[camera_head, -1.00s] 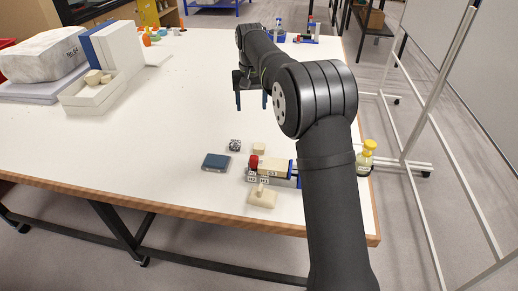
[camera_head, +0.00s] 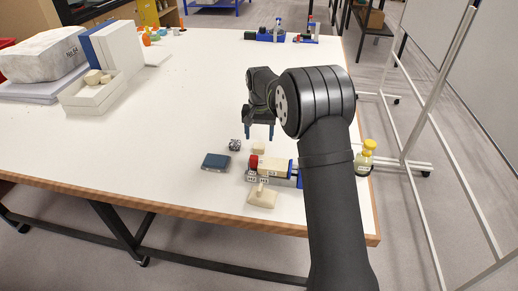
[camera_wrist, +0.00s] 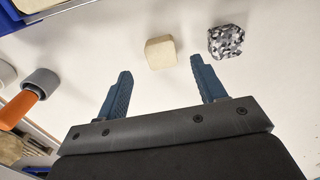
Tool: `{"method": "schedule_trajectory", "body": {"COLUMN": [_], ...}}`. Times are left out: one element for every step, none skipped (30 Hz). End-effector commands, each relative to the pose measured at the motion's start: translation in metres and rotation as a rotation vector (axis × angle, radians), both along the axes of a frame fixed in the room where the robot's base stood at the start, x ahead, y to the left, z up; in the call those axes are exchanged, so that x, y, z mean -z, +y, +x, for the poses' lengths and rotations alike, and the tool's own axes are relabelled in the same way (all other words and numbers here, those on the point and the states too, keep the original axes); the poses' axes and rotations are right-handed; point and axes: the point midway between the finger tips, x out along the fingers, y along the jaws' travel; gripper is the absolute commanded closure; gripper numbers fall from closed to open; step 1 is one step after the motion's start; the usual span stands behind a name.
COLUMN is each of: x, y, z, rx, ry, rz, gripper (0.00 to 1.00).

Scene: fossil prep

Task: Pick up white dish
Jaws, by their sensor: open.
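A white, open-topped, dish-like tray (camera_head: 84,107) stands at the left of the table in the head view, with cream rounded pieces in it. I cannot tell whether this is the dish named. My gripper (camera_head: 260,137) is far to its right, pointing down, open and empty. A small cream block (camera_head: 258,148) lies just in front of the fingertips. In the wrist view my gripper (camera_wrist: 160,70) has its fingers spread, and the cream block (camera_wrist: 160,52) appears between and just past the tips, apart from both. A speckled cube (camera_wrist: 226,41) lies beside it.
The speckled cube (camera_head: 235,145), a dark blue box (camera_head: 216,163), a blue fixture with a red knob (camera_head: 254,162) and a cream handled piece (camera_head: 262,198) cluster near the front edge. A yellow-capped bottle (camera_head: 366,160) stands right. The table's middle (camera_head: 180,110) is clear.

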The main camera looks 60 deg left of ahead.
Motion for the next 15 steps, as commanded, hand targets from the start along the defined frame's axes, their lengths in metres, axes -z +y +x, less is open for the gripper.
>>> {"method": "schedule_trajectory", "body": {"x": [0.002,0.004,0.007,0.010,0.014,0.020,0.024,0.029,0.036,0.041,0.044,0.048,0.050,0.052,0.052], "y": [0.000,0.000,0.000,0.001,0.001,0.001,0.002,0.002,0.002,0.002,0.002,0.002,0.002,0.003,0.003], "z": [0.000,0.000,0.000,0.000,0.000,0.000,0.000,0.000,0.000,0.000,0.000,0.000,0.000,0.000,0.001], "rx": [0.000,0.000,0.000,0.000,0.000,0.000,0.000,0.000,0.000,0.000,-0.001,-0.001,-0.001,-0.001,-0.001], "ry": [0.001,0.001,0.000,0.001,0.001,0.001,0.001,0.001,0.002,0.002,0.001,0.001,0.001,0.001,0.001], "rz": [-0.001,-0.001,-0.001,-0.002,-0.003,-0.003,-0.003,-0.003,-0.004,-0.004,-0.001,-0.001,-0.001,0.000,0.001], "gripper": [0.36,0.36,0.36,0.36,0.36,0.36,0.36,0.36,0.36,0.36,0.36,0.36,0.36,0.36,0.36]}}
